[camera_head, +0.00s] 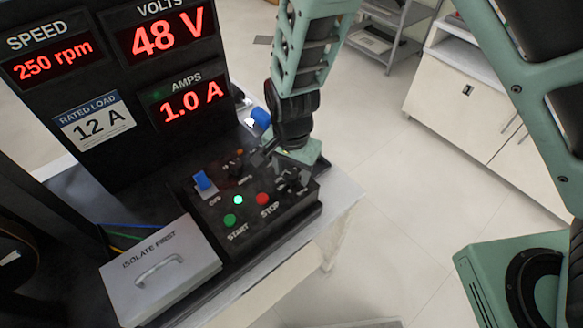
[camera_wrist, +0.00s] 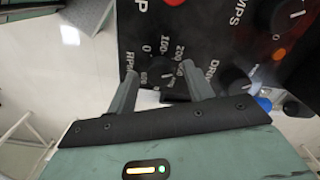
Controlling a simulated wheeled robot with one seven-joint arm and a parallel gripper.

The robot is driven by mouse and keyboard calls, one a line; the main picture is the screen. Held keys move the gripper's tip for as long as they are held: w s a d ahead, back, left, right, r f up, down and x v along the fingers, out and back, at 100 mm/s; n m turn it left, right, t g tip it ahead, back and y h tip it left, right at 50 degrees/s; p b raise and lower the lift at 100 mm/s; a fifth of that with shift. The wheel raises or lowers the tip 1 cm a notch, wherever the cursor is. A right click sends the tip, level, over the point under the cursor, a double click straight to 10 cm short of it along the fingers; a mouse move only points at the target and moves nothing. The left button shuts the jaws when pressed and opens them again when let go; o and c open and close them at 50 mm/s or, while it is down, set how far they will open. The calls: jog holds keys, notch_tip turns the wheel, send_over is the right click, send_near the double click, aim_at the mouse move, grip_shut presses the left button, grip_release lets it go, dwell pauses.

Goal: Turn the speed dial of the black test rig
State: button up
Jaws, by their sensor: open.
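The speed dial (camera_wrist: 159,73) is a round black knob with a white pointer mark, set in the black panel and ringed by white numbers and RPM lettering. My gripper (camera_wrist: 162,76) is open, with one finger on each side of the dial in the wrist view. Gaps show between fingers and knob; I cannot tell the depth between them. In the head view my gripper (camera_head: 288,178) is over the right end of the control box (camera_head: 229,250) of the black test rig, and the dial is hard to make out there. The speed display (camera_head: 53,65) reads 250 rpm.
Other black dials (camera_wrist: 285,14) sit close by on the panel. The green START button (camera_head: 230,220), red STOP button (camera_head: 262,199) and blue switch (camera_head: 204,182) are left of my gripper. Displays read 48 V and 1.0 A. A grey ISOLATE FIRST cover (camera_head: 185,283) stands in front.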

jog(key=c, duration=1)
jog(key=shift+n, duration=0.3)
